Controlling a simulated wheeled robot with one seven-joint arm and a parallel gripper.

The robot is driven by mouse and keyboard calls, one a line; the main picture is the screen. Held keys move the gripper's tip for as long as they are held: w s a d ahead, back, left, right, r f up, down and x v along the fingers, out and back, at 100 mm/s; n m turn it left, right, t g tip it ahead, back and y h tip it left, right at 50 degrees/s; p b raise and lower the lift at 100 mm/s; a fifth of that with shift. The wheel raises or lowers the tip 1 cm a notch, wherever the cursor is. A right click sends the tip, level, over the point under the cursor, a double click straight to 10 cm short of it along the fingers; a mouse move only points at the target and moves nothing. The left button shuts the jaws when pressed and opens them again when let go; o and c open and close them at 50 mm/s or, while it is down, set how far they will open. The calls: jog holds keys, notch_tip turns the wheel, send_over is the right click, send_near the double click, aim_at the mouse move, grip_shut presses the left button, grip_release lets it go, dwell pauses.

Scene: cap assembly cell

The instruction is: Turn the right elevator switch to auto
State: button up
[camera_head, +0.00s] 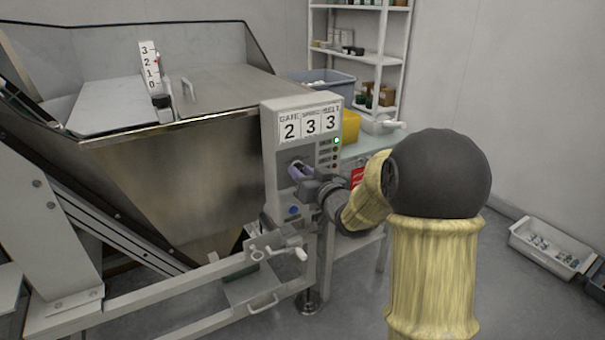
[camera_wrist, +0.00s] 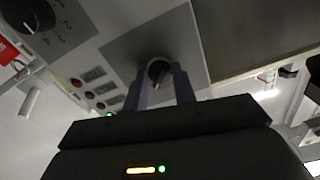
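The control panel (camera_head: 268,148) is a grey upright box on the front right of the metal hopper. In the wrist view a black rotary switch (camera_wrist: 158,72) sits on a grey plate of the panel. My gripper (camera_head: 297,169) is at the panel face, with its purple fingers on either side of that switch. In the wrist view the gripper (camera_wrist: 161,80) has its fingers apart, with the switch between their tips. I cannot tell whether they touch it. The switch's labels and exact setting are not readable. In the head view my gripper hides the switch.
Another black dial (camera_wrist: 27,14) with numbers shows at the wrist view's upper left. Number cards (camera_head: 310,124) read 2, 3, 3 above the indicator lights. A crank handle (camera_head: 300,254) projects beneath the panel. A yellow bin (camera_head: 351,126) stands behind.

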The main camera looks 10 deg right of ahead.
jog(key=shift+n, duration=0.3)
jog(key=n+b, duration=0.5)
jog(key=n, duration=0.3)
dwell(0.4)
jog(key=shift+b, duration=0.3)
jog(key=o, duration=1)
